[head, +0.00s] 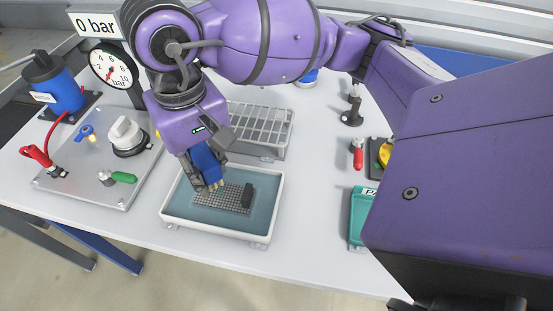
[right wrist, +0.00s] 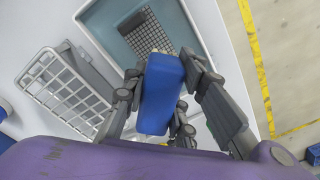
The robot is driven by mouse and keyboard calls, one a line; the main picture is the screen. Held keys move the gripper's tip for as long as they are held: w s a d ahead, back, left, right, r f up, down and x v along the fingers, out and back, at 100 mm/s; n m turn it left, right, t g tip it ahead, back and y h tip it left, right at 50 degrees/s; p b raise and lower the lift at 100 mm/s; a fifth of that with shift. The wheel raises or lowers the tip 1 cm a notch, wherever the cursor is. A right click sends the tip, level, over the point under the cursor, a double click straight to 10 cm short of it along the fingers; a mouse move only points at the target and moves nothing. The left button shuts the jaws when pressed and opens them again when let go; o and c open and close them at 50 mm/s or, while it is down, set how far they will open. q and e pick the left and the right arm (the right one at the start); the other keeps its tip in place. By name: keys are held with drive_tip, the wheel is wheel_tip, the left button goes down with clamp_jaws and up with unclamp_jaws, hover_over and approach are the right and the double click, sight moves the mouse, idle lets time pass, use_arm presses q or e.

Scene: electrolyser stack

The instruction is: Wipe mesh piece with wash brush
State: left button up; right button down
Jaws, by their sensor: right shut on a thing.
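The grey mesh piece (head: 222,196) lies in the white-rimmed tray (head: 224,232), which has a blue-grey inside. A dark block (head: 247,195) sits at the mesh's right end. My right gripper (head: 208,175) is shut on the blue wash brush (head: 204,160), above the mesh's left part. In the right wrist view, the brush (right wrist: 161,93) is between the two fingers (right wrist: 166,82), with part of the mesh (right wrist: 150,40) beyond it. Pale bristles show at the brush's lower end; I cannot tell whether they touch the mesh. My left gripper is not in view.
A wire rack (head: 262,120) stands directly behind the tray. A metal plate with valves (head: 100,170) and a pressure gauge (head: 112,66) are to the left. A teal tray (head: 358,215) is at the right, partly behind my arm. Bare table lies between the two trays.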

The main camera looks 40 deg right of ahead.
sight(203, 157)
drive_tip(key=shift+r, duration=0.1)
drive_tip(key=shift+r+p, duration=0.4)
drive_tip(key=shift+r, duration=1.05)
